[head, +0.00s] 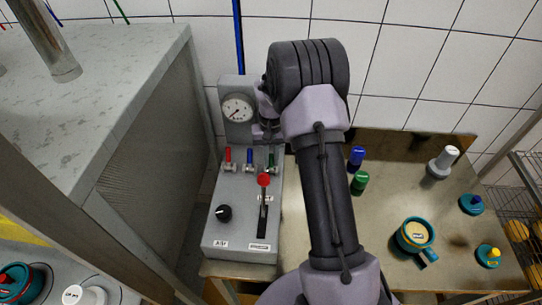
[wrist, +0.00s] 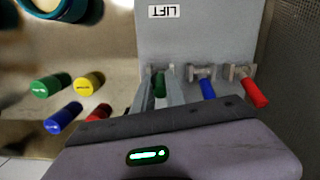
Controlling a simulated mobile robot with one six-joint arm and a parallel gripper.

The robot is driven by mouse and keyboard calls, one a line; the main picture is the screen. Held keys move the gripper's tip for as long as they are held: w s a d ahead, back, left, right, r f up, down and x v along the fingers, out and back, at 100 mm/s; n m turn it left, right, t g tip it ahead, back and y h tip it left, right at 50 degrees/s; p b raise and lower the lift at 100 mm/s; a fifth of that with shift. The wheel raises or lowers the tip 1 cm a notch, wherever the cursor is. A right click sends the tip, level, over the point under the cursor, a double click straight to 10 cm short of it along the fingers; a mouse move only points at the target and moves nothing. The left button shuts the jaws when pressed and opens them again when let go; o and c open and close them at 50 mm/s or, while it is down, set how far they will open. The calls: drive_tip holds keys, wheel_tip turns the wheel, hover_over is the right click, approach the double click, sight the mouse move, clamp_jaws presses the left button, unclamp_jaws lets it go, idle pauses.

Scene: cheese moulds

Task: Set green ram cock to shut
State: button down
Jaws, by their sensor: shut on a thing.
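The green ram cock (head: 271,157) is the rightmost of a row of cocks on the grey control box (head: 233,210) in the head view. Its green handle (wrist: 160,84) shows between my gripper's fingers in the wrist view. My gripper (wrist: 161,98) is shut on this handle, with one finger on each side. The lower part of the handle is hidden by the gripper body. In the head view my arm covers much of the area right of the box. The blue cock (wrist: 207,87) and red cock (wrist: 254,92) stand beside the green one.
A pressure gauge (head: 237,108) stands behind the cocks. A red-knobbed lever (head: 263,181) and a black knob (head: 224,213) are on the box front. Blue (head: 356,157) and green (head: 359,182) cylinders and a teal mould (head: 416,236) stand on the bench to the right.

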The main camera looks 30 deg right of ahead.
drive_tip(key=c, duration=1.4)
unclamp_jaws()
drive_tip(key=shift+o, duration=0.2)
drive_tip(key=shift+r, duration=0.1)
wheel_tip(320, 180, up, 17)
drive_tip(key=w+p, duration=0.1)
drive_tip(key=p, duration=0.2)
drive_tip(key=shift+w+d+p, duration=0.3)
drive_tip(key=shift+d+p, duration=0.05)
drive_tip(key=shift+d, duration=0.1)
drive_tip(key=shift+r, duration=0.1)
drive_tip(key=shift+c, duration=0.2)
